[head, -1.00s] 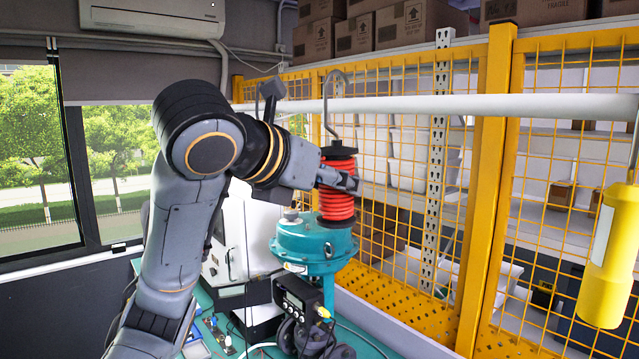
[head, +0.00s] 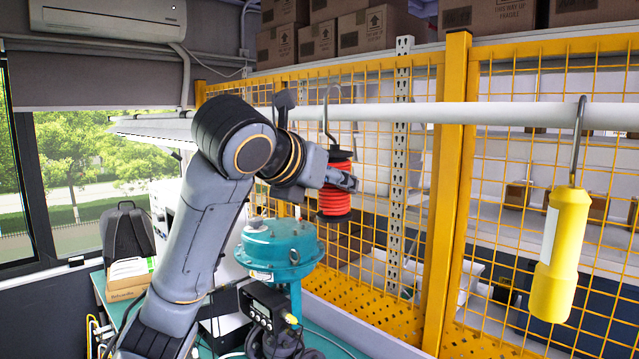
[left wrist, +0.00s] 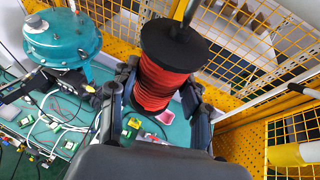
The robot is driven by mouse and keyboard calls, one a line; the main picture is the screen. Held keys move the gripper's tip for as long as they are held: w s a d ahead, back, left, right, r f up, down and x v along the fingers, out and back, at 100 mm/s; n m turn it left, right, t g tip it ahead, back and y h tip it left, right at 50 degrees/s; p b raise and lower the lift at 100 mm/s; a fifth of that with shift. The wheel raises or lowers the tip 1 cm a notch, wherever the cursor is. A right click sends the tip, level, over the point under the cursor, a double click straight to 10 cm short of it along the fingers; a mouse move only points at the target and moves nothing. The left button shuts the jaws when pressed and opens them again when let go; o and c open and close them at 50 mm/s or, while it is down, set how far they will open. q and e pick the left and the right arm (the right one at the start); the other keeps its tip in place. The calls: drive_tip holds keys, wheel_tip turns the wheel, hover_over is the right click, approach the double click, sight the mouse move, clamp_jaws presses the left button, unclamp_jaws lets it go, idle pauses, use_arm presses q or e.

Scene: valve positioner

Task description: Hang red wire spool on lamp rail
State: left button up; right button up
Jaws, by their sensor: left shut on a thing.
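The red wire spool (head: 337,190) has black end flanges and a metal hook (head: 329,120) rising from its top. My left gripper (head: 345,181) is shut around the spool and holds it upright in the air. The left wrist view shows the red spool (left wrist: 165,82) between the two fingers (left wrist: 155,96). The white lamp rail (head: 430,113) runs across the head view. The hook's curved top shows above the rail and its shank crosses it; I cannot tell whether the hook is over the rail or in front. My right gripper is not in view.
A yellow lamp (head: 560,255) hangs by its hook from the rail at the right. A yellow mesh fence (head: 455,190) stands behind the rail. A teal valve actuator (head: 280,250) stands below left of the spool. The rail between spool and lamp is clear.

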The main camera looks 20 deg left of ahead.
use_arm(q)
drive_tip(key=shift+w+d, duration=0.3)
drive_tip(key=shift+w, duration=0.5)
drive_tip(key=shift+w+d, duration=0.3)
drive_tip(key=shift+w, duration=0.5)
drive_tip(key=shift+a+f+b, duration=0.1)
drive_tip(key=shift+f+b, duration=0.4)
drive_tip(key=shift+f, duration=0.55)
drive_tip(key=shift+s, duration=0.1)
drive_tip(key=o, duration=1.5)
